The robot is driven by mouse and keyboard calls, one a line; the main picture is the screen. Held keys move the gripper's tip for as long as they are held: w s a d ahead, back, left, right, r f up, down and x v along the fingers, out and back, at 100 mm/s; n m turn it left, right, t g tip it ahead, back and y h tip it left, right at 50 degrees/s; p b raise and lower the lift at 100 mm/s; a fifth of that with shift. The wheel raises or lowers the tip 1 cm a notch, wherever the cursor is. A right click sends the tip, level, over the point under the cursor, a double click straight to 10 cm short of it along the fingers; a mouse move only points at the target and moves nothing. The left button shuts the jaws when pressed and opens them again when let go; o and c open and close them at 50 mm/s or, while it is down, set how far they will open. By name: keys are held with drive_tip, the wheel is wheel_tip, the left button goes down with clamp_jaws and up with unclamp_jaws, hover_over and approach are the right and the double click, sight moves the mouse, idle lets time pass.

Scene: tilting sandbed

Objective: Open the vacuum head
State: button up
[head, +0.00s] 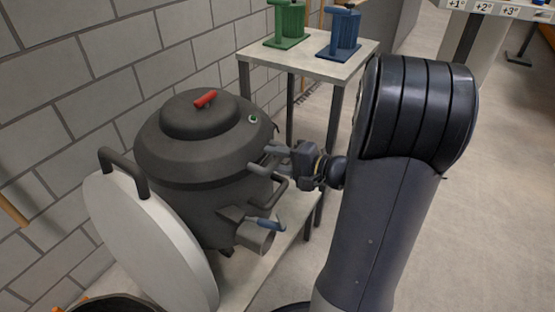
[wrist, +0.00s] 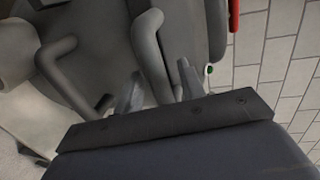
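The vacuum is a dark grey drum (head: 205,160) with a domed top (head: 200,115) that carries a red handle (head: 205,99) and a small green-ringed spot (head: 252,118). The top sits level on the drum. My gripper (head: 264,161) is at the drum's right side, its fingers pointing at the wall of the drum. In the wrist view, a grey bent bar (wrist: 148,45) on the drum runs between the two fingers of my gripper (wrist: 160,85). The fingers stand apart, with a visible gap beside the bar. Whether either finger touches the bar is unclear.
A blue-handled outlet (head: 268,224) sits low on the drum. A round white lid (head: 150,240) with a dark handle leans in front. A small table (head: 318,66) behind holds a green device (head: 288,22) and a blue device (head: 344,32). A block wall is at left; open floor is at right.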

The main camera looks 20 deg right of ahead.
clamp_jaws()
idle(0.4)
drive_tip(key=shift+r, duration=0.1)
